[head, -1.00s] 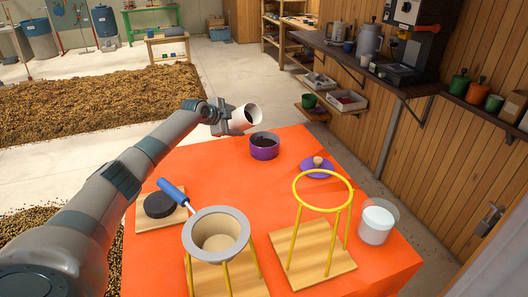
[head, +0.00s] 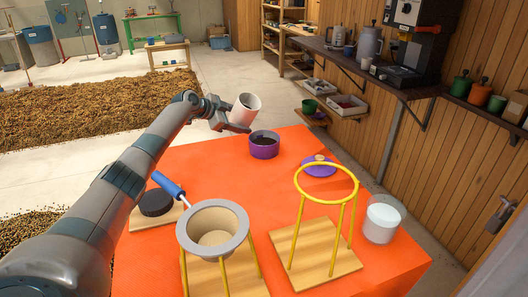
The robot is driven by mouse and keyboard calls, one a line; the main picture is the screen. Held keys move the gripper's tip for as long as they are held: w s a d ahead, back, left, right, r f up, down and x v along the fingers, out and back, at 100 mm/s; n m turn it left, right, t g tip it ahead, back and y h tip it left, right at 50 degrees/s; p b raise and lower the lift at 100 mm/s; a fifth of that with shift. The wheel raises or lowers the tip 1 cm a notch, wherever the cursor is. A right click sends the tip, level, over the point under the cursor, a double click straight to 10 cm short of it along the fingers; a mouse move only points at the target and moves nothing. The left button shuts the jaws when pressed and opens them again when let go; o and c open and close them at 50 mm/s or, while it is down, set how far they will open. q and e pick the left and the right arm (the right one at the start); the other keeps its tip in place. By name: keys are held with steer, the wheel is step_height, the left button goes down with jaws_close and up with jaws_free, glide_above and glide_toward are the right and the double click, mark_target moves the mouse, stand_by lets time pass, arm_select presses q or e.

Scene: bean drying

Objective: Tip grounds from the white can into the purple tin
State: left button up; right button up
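The white can (head: 245,109) is in my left gripper (head: 228,117), above the far edge of the orange table. It is tilted slightly, its open mouth up and showing a dark inside. The purple tin (head: 264,149) stands upright on the table just below and to the right of the can, with dark grounds inside. The can is apart from the tin, and nothing is seen falling between them. My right gripper is not in view.
A purple lid (head: 319,168) with a knob lies right of the tin. The orange table (head: 215,165) has clear room left of the tin.

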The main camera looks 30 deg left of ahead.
mark_target(249, 124)
arm_select(q)
steer(key=shift+r, duration=0.2)
steer(key=shift+s+d+r+n+h, duration=0.1)
steer(key=shift+d+r+n+h, duration=0.4)
steer(key=shift+r, duration=0.25)
steer(key=shift+s+d+r+n+h, duration=0.1)
steer(key=shift+d+r+n+h, duration=0.3)
steer(key=shift+d+r+h, duration=0.25)
steer(key=shift+a+r, duration=0.1)
steer(key=shift+b, duration=0.3)
steer(key=shift+d+f+n+b, duration=0.3)
steer(key=shift+d+f+b, duration=0.15)
steer(key=shift+b, duration=0.2)
steer(key=shift+d+f+n+t+h+b, duration=0.1)
steer(key=shift+d+n+t+h+b, duration=0.2)
steer(key=shift+d+n+h+b, duration=0.35)
steer(key=shift+s+d+r, duration=0.1)
steer(key=shift+s+r, duration=0.05)
steer(key=shift+r, duration=0.1)
